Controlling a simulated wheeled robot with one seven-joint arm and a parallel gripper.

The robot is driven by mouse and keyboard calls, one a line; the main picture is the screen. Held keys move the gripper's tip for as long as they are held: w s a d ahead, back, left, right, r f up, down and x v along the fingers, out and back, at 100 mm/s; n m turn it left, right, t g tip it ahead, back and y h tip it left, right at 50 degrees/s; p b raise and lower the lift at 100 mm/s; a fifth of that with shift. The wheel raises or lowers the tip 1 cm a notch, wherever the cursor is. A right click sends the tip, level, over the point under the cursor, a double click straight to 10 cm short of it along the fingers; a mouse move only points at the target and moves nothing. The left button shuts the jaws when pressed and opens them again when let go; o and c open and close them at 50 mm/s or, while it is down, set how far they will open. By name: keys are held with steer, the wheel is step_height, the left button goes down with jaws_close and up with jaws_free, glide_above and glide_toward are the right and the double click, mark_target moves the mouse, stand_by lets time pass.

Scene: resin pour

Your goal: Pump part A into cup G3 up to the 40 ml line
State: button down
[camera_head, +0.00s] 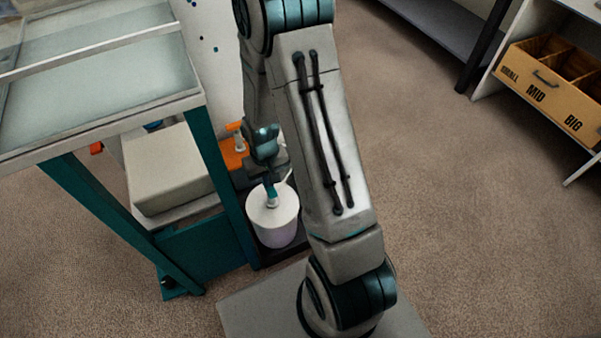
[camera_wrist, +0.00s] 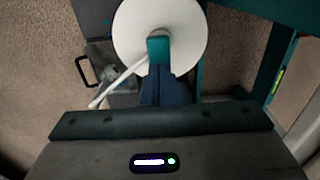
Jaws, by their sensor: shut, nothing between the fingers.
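My gripper (camera_head: 270,190) points down over a white round tub (camera_head: 273,224) with a pump on top. In the wrist view the shut fingers (camera_wrist: 159,50) lie over the middle of the tub's lid (camera_wrist: 130,22) and hide most of the pump head. I cannot tell whether they touch it. A thin white spout (camera_wrist: 122,82) runs from the pump to the lower left. A blurry, clear, cup-like thing (camera_wrist: 116,77) shows near the spout; no label, lines or fill can be read on it. Which part the tub holds cannot be read.
A glass-topped table (camera_head: 100,75) with teal legs stands close on the left. An orange container (camera_head: 234,152) with a pump is behind the tub. A beige box (camera_head: 165,168) sits beside it. A wooden bin (camera_head: 550,85) is far right. Open carpet lies right of my arm.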

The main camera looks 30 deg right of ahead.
steer(key=shift+r+p, duration=2.2)
steer(key=shift+r, duration=0.75)
